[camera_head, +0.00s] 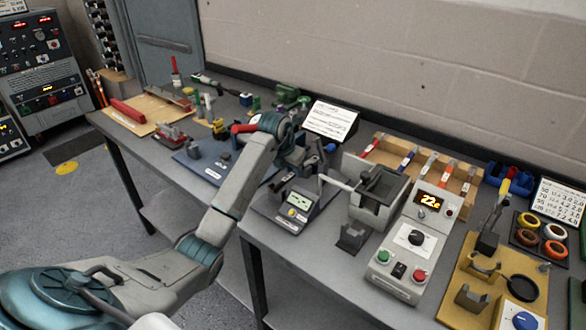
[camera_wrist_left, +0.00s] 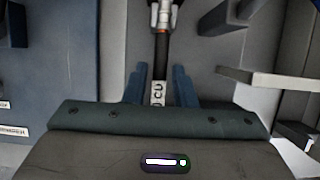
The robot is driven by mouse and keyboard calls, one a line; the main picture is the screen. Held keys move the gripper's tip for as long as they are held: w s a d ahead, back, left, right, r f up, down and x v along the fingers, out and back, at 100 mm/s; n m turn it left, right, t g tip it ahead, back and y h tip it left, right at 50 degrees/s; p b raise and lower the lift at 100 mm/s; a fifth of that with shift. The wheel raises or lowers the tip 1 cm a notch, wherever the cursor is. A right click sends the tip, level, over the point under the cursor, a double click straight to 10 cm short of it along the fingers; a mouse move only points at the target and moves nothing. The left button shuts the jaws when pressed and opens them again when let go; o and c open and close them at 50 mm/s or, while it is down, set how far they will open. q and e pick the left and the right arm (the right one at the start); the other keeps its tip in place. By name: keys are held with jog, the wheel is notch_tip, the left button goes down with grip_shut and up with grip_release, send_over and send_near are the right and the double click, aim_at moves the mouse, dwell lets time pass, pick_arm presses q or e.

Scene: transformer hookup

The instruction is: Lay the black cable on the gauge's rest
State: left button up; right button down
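My left gripper (camera_head: 300,160) is over the middle of the bench, behind the gauge (camera_head: 298,203), which has a pale display and a yellow button. In the left wrist view the blue fingers (camera_wrist_left: 160,75) stand apart, one on each side of the black cable (camera_wrist_left: 161,48). A narrow gap shows beside the cable on both sides. A white tag with dark letters shows between the fingers, and a metal and red end lies at the top. In the head view the cable is not clear behind my gripper. I cannot single out the gauge's rest with certainty. My right gripper is not in view.
A grey box with a pale lever (camera_head: 337,182) stands right of the gauge; the lever also shows in the wrist view (camera_wrist_left: 275,79). A dark forked stand (camera_head: 353,236) is in front of it. A control unit (camera_head: 413,240) reading 22 is further right.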

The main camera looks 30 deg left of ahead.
pick_arm(q)
jog(key=shift+o, duration=1.1)
jog(key=shift+r, duration=0.1)
jog(key=shift+r+p, duration=2.35)
jog(key=shift+r, duration=1.1)
jog(key=shift+d+f, duration=0.1)
